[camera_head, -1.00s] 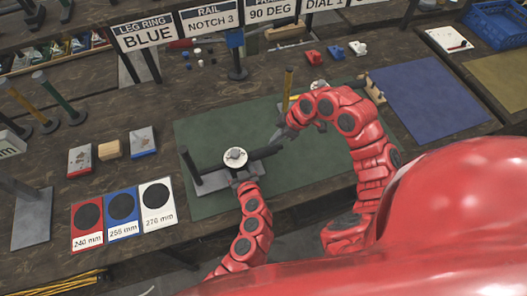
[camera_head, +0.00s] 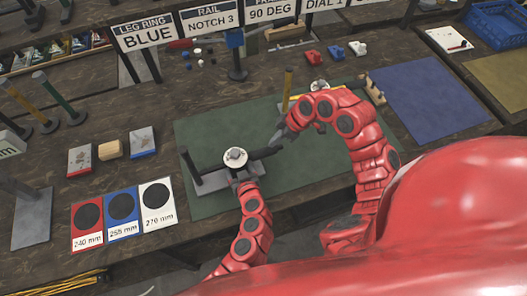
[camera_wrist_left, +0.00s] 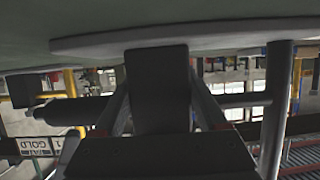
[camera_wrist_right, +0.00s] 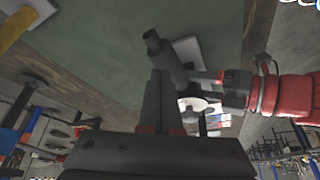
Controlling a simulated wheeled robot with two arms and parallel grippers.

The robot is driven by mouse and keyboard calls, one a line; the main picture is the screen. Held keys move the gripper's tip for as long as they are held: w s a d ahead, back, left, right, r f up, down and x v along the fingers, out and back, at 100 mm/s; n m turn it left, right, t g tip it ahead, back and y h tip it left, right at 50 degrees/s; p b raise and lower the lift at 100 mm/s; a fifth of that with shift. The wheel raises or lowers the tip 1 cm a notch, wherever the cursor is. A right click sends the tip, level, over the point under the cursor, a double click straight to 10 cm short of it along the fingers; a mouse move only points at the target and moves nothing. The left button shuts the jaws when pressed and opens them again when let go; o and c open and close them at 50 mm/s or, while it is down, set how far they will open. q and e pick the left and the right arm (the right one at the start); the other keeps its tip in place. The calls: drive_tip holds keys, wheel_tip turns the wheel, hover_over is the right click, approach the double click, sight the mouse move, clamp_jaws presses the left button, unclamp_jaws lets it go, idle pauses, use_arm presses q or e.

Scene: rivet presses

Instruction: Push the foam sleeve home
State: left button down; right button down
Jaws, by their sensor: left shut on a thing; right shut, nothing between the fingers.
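A grey stand with a flat base plate (camera_head: 215,179) and an upright post (camera_head: 190,165) stands on the green mat. A dark bar runs right from the post, and the thicker dark foam sleeve (camera_head: 264,153) sits around its outer end. In the right wrist view the sleeve (camera_wrist_right: 172,65) shows a narrower tip beyond it. My right gripper (camera_head: 277,141) is shut and empty beside the sleeve's outer end; contact is unclear.
The green mat (camera_head: 205,128) has free room behind the stand. A yellow post (camera_head: 287,88) rises behind my right gripper. Red, blue and white marked cards (camera_head: 121,206) lie left of the mat. A blue mat (camera_head: 428,95) lies to the right.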

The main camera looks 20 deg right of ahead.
drive_tip(key=shift+f, duration=0.35)
drive_tip(key=shift+r, duration=0.2)
idle(0.4)
drive_tip(key=shift+d, duration=1.75)
drive_tip(key=shift+f, duration=0.45)
drive_tip(key=shift+a, duration=1.15)
drive_tip(key=shift+d, duration=0.1)
